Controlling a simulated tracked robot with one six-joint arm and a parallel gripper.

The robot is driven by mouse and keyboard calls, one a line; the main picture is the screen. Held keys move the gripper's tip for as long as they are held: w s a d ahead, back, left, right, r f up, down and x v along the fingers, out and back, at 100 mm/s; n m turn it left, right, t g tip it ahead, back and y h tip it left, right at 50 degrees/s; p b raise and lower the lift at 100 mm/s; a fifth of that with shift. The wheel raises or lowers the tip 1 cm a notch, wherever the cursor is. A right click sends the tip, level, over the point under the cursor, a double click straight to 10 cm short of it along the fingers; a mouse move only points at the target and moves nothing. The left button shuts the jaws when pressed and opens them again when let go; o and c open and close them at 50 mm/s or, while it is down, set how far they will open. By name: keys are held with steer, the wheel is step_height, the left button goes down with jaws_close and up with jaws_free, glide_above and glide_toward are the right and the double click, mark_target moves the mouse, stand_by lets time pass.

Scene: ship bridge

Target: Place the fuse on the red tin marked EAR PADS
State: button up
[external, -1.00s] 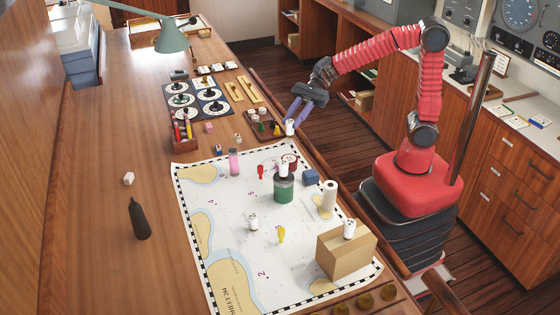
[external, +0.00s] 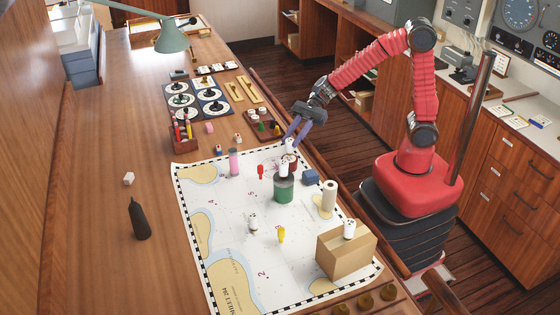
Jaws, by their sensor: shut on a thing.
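My gripper (external: 292,136), with purple fingers, is shut on a small white fuse (external: 290,144) in the external view. It holds the fuse upright directly above the red tin (external: 292,160), near the chart's right edge. Whether the fuse touches the tin's top is too small to tell. The tin is partly hidden behind a green tin (external: 284,190) and the white cylinder (external: 284,171) on it. The EAR PADS marking cannot be read at this size.
A blue block (external: 310,177) and a white roll (external: 329,194) stand close to the tins. A cardboard box (external: 346,253) bears another white cylinder (external: 349,229). A pink-topped cylinder (external: 234,163) stands to the left. A tray (external: 251,121) with small pieces lies behind.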

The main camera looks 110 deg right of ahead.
steer(key=shift+f, duration=1)
steer(key=o, duration=1)
steer(key=shift+f, duration=0.1)
steer(key=v, duration=1.2)
